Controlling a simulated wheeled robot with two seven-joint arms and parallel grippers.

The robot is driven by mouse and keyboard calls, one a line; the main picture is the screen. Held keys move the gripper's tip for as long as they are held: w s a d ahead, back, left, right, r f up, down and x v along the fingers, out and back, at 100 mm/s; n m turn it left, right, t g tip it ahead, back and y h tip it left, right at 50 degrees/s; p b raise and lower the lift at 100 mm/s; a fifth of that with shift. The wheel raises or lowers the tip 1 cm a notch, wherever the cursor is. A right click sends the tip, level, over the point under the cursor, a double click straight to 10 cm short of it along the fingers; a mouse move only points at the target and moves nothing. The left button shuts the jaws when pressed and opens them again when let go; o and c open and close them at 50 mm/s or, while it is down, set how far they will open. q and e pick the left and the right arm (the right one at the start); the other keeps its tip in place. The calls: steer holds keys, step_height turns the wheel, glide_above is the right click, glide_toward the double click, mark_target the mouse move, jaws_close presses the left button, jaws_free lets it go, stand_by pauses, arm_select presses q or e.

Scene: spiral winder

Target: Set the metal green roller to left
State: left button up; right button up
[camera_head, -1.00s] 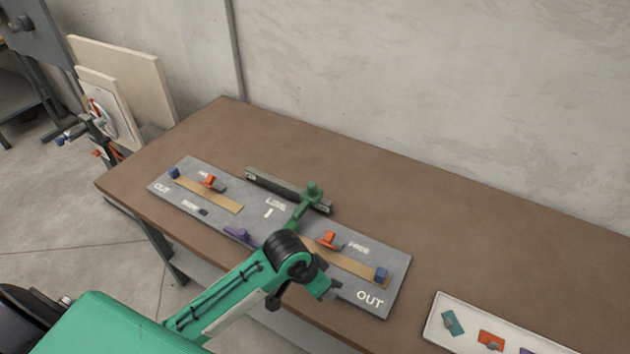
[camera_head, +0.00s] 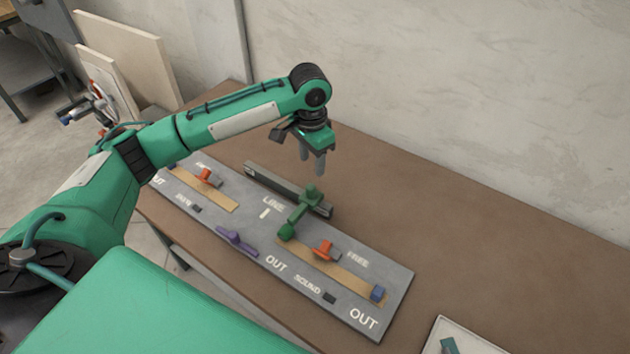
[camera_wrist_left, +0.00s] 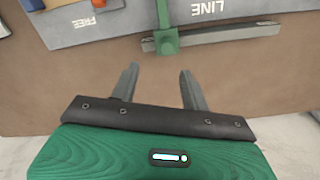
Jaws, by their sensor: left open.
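The green roller (camera_head: 308,196) stands at the right end of a dark grey rail (camera_head: 268,183) along the back edge of the grey board. A green arm runs from it toward the front, ending in a green knob (camera_head: 286,232). In the left wrist view the green roller (camera_wrist_left: 167,40) is ahead of the fingers, on the rail (camera_wrist_left: 225,33). My left gripper (camera_head: 312,164) is open and empty, pointing down above the table, behind the rail and near the roller. Its spread fingers (camera_wrist_left: 159,73) show apart from the roller. My right gripper is not in view.
The grey board (camera_head: 357,317) carries orange sliders (camera_head: 325,250), blue blocks (camera_head: 378,292) and a purple lever (camera_head: 237,240). A white tray (camera_head: 470,335) is at the lower right. Brown tabletop (camera_head: 450,210) is bare behind and right of the board.

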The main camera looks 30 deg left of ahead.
mark_target(309, 187)
arm_select(q)
steer(key=f, duration=0.4)
steer(key=f+p, duration=0.1)
steer(key=f, duration=0.3)
steer(key=a+f+p, duration=0.1)
steer(key=f, duration=0.3)
steer(key=shift+w+a+f, duration=0.1)
steer(key=shift+w+f, duration=0.1)
steer(key=shift+w, duration=0.2)
steer(key=shift+c, duration=0.5)
jaws_close()
